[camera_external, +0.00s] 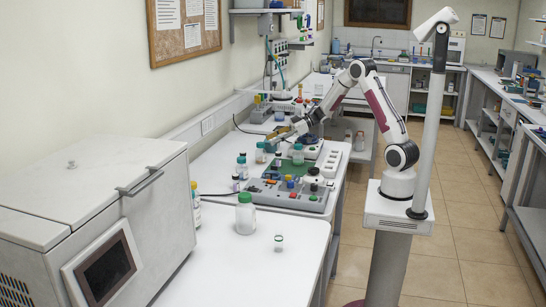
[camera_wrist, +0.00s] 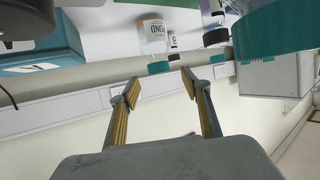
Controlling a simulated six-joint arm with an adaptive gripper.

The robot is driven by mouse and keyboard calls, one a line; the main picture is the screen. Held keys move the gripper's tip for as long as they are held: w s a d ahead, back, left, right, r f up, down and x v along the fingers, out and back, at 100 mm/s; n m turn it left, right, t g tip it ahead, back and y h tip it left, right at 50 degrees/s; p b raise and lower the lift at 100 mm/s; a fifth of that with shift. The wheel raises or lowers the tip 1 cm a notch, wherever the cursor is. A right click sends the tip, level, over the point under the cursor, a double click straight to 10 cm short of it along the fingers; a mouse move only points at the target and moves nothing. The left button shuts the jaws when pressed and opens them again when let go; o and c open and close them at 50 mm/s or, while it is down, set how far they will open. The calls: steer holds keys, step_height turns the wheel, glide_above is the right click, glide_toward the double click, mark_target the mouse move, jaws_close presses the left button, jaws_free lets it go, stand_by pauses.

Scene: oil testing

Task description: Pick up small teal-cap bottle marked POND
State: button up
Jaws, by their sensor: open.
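In the wrist view, which looks upside down, a small clear bottle with a white label reading POND (camera_wrist: 153,38) has a teal cap (camera_wrist: 158,67). The cap lies just beyond the gap between my fingertips, and nothing is between the fingers. My gripper (camera_wrist: 160,83) is open and empty, its yellow-lined fingers spread apart. In the external view my gripper (camera_external: 275,141) is low over the bench, beside a teal-capped bottle (camera_external: 261,155) whose label is too small to read.
A large teal cap (camera_wrist: 275,30) is close on the right in the wrist view, with a dark-capped vial (camera_wrist: 216,36) beside it. A teal box (camera_wrist: 45,50) is at left. On the bench stand a green-capped jar (camera_external: 245,216) and a grey tray (camera_external: 318,206) of parts.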

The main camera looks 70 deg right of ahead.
mark_target(261, 143)
steer(key=shift+x, duration=0.85)
steer(key=shift+f, duration=0.1)
steer(key=shift+x, duration=2.6)
steer(key=shift+d+f, duration=0.1)
steer(key=shift+d, duration=0.05)
steer(key=shift+c, duration=0.3)
jaws_close()
steer(key=shift+r, duration=5.05)
